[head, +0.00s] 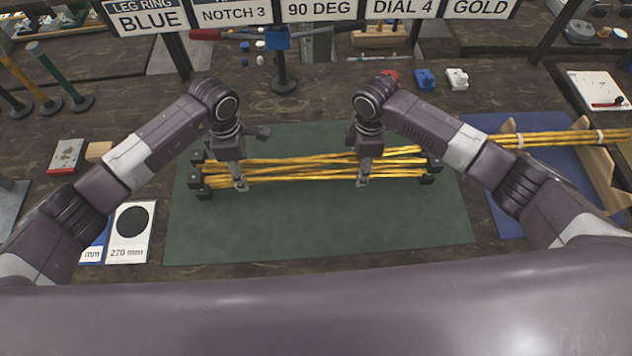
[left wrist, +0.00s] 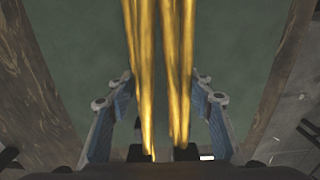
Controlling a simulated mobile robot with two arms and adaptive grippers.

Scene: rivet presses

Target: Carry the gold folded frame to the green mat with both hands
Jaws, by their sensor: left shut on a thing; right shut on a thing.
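The gold folded frame (head: 300,169) is a long bundle of gold rods with black end blocks. It lies lengthwise left to right over the green mat (head: 320,226). My left gripper (head: 240,184) is shut on the frame near its left end. My right gripper (head: 363,180) is shut on it right of its middle. In the left wrist view the gold rods (left wrist: 160,60) run between the blue-padded fingers (left wrist: 160,112), with the green mat behind them. Whether the frame touches the mat or hangs just above it, I cannot tell.
A blue mat (head: 507,210) at the right has wooden supports holding another gold bundle (head: 560,138). Signs (head: 318,10) stand along the back. Coloured posts (head: 45,100) stand at the far left. Cards (head: 130,230) lie left of the green mat, whose front part is clear.

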